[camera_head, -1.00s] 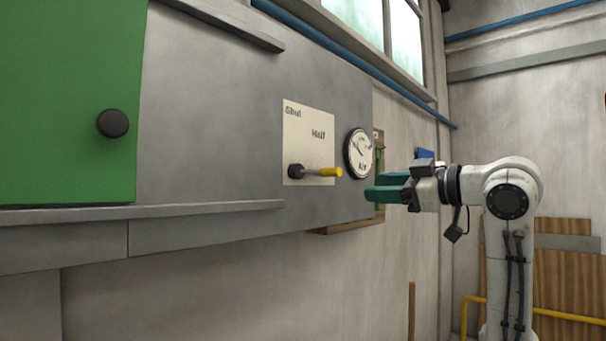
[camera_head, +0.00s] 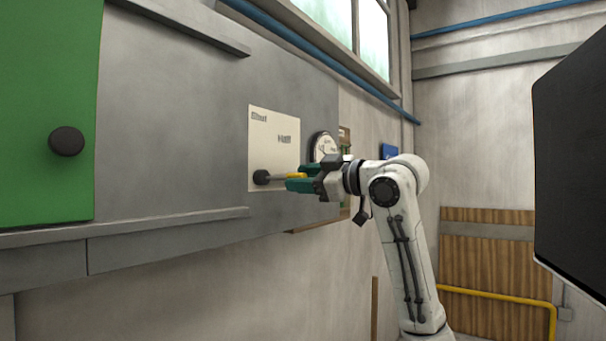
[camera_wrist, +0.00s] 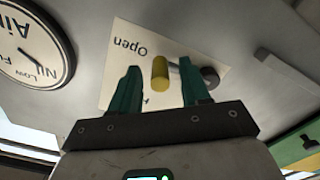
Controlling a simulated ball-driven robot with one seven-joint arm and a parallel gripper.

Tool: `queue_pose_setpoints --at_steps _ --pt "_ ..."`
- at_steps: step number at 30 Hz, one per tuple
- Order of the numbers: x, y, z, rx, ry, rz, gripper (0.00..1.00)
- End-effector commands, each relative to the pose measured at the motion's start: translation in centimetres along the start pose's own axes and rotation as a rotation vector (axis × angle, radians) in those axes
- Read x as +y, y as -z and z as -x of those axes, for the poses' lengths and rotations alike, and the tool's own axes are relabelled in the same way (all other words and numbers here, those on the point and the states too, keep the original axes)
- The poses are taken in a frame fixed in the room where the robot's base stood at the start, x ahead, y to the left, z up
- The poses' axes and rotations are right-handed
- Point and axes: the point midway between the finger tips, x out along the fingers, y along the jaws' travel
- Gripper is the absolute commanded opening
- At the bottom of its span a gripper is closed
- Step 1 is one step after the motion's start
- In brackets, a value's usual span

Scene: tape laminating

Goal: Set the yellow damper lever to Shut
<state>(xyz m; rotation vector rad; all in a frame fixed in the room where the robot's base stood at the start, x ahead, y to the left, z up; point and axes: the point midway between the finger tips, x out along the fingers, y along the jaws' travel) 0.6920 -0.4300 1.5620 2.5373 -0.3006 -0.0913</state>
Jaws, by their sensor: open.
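The yellow damper lever (camera_head: 289,175) has a pale shaft on a black pivot (camera_head: 262,177) and lies nearly level, pointing right, on a cream plate (camera_head: 262,140). "Shut" is at the plate's top left and "Half" at its upper right. In the wrist view the lever's yellow end (camera_wrist: 160,73) is near the word "Open". My gripper (camera_head: 288,182) is at the lever's yellow end with teal fingers apart. In the wrist view the yellow end shows between the fingertips (camera_wrist: 159,66); no contact is visible. The fingers hide part of the lower plate.
A round air gauge (camera_head: 324,145) is right of the plate, partly behind my gripper. A green door (camera_head: 45,90) with a black knob (camera_head: 66,141) is at left. A grey ledge (camera_head: 150,229) runs below. A large dark panel (camera_head: 575,170) fills the right edge.

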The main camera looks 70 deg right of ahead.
Motion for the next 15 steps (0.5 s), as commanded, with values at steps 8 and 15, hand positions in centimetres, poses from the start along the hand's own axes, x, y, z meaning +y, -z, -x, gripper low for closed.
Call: queue_pose_setpoints --at_steps 8,15 --pt "-0.04 -0.07 -0.32 -0.001 0.001 -0.001 0.46" --pt "-0.03 -0.06 -0.29 0.000 0.000 -0.001 0.28"
